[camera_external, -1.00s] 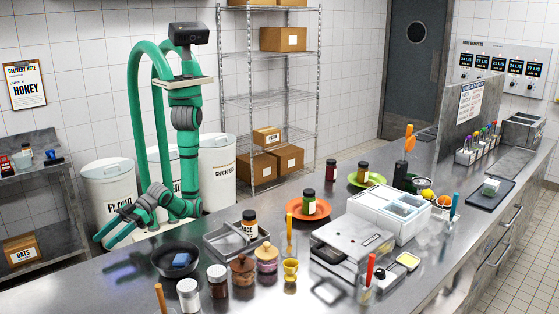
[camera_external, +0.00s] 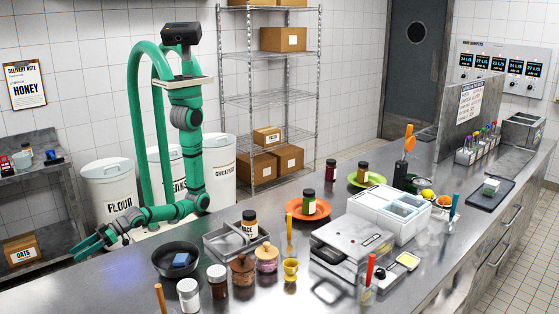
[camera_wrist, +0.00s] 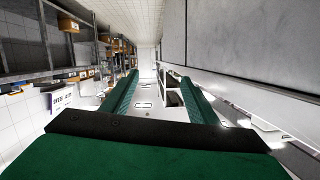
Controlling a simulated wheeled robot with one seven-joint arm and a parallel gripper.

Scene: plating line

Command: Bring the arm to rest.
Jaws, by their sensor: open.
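My green arm reaches down and to the left from its column in the external view. My gripper (camera_external: 84,248) is at the left end of the steel counter (camera_external: 95,282), near its back edge. Its two fingers point left and are apart, with nothing between them. In the wrist view the two green fingers of my gripper (camera_wrist: 160,92) also stand apart and empty. The wrist view looks along the room, with shelving on its left.
A black pan (camera_external: 166,270) with a blue sponge-like block (camera_external: 182,260) is right of my gripper. A metal tray (camera_external: 213,246), jars and a white machine stand further right. White bins (camera_external: 107,186) stand behind my arm. A side shelf (camera_external: 45,180) is at the left.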

